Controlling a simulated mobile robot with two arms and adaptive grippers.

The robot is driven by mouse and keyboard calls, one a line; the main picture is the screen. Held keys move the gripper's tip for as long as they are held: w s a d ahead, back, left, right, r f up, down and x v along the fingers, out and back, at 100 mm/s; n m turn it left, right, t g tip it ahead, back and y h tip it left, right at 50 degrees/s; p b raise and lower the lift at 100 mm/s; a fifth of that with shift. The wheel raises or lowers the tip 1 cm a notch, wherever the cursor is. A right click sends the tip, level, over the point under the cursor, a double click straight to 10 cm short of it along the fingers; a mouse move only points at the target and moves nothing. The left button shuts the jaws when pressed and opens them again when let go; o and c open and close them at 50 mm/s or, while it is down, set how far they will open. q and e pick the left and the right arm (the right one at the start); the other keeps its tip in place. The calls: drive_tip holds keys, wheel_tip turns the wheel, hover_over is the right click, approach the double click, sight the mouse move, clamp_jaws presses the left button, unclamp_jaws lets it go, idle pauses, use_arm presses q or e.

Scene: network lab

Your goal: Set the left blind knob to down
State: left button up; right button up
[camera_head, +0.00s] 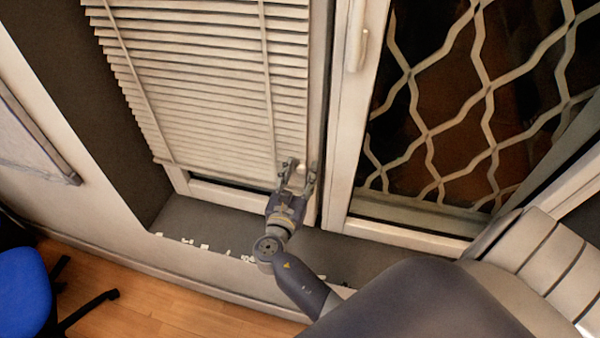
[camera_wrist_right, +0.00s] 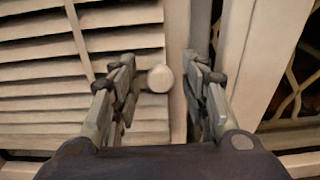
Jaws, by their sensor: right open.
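The left blind (camera_head: 200,70) is a cream slatted blind hanging in front of the left window. Its knob (camera_wrist_right: 160,79) is a small pale round knob in the right wrist view, at the blind's right edge. My right gripper (camera_wrist_right: 163,85) is open, and the knob shows between its two fingers, closer to the left finger. I cannot tell whether a finger touches it. In the head view my right gripper (camera_head: 300,170) is at the blind's lower right corner. My left gripper is not in view.
A dark window sill (camera_head: 190,218) runs below the blind, with small white pieces along its edge. A window with a white handle (camera_head: 357,50) and a lattice grille (camera_head: 430,130) stands to the right. A blue chair (camera_head: 25,290) is at lower left on the wooden floor.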

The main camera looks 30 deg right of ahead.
clamp_jaws()
wheel_tip(320, 180, down, 5)
drive_tip(key=b, duration=0.3)
drive_tip(key=shift+s+b, duration=0.1)
drive_tip(key=shift+b, duration=0.2)
drive_tip(key=shift+f, duration=0.1)
drive_tip(key=shift+c, duration=0.6)
unclamp_jaws()
drive_tip(key=shift+o, duration=0.6)
